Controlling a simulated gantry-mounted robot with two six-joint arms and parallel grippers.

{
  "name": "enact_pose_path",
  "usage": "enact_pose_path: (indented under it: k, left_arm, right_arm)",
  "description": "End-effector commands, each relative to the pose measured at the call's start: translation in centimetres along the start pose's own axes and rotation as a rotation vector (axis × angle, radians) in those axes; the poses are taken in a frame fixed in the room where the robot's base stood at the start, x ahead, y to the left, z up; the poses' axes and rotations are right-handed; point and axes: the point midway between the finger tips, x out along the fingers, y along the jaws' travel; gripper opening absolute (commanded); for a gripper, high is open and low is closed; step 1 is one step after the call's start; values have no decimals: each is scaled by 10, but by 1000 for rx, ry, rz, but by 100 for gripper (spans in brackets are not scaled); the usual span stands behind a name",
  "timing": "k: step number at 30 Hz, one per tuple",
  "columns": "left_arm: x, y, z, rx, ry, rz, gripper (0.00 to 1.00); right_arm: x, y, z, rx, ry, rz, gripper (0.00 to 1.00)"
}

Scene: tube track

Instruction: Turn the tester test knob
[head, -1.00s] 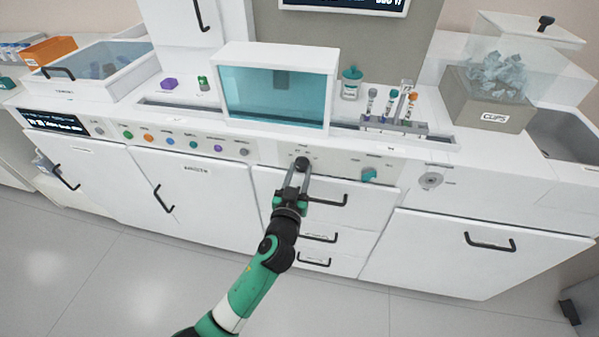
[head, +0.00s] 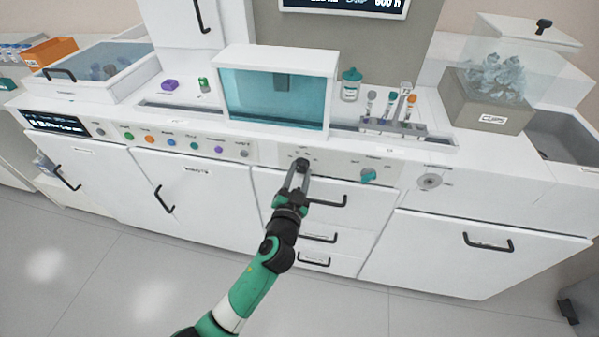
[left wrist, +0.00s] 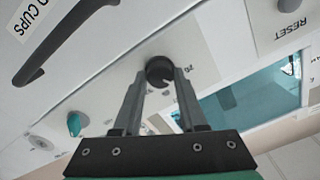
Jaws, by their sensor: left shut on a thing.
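The black test knob (head: 302,163) sits on the white front panel below the teal-windowed tester (head: 278,98). My left gripper (head: 299,170) reaches up to the panel and is shut on the knob. In the left wrist view the round black knob (left wrist: 160,71) lies between the two grey fingertips (left wrist: 158,80). The finger tips partly cover its sides, and the label beside it is only partly readable. My right gripper is not in view.
A teal knob (head: 369,175) is on the same panel to the right. A row of coloured buttons (head: 170,142) is to the left. Drawer handles (head: 328,201) stick out just below the gripper. A tube rack (head: 395,127) stands on the counter behind.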

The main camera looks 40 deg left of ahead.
Motion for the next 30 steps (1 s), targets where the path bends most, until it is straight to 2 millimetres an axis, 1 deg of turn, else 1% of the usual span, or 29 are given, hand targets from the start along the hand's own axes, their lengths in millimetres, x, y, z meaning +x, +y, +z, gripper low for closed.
enact_pose_path:
  k: [18, 24, 30]
  left_arm:
    - [0, -1, -2, 581, 0, 0, 0]
    - [0, 0, -1, 737, 0, 0, 0]
    - [0, 0, -1, 843, 1, 0, 0]
  right_arm:
    - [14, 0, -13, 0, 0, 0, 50]
    - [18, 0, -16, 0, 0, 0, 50]
    - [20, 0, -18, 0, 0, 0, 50]
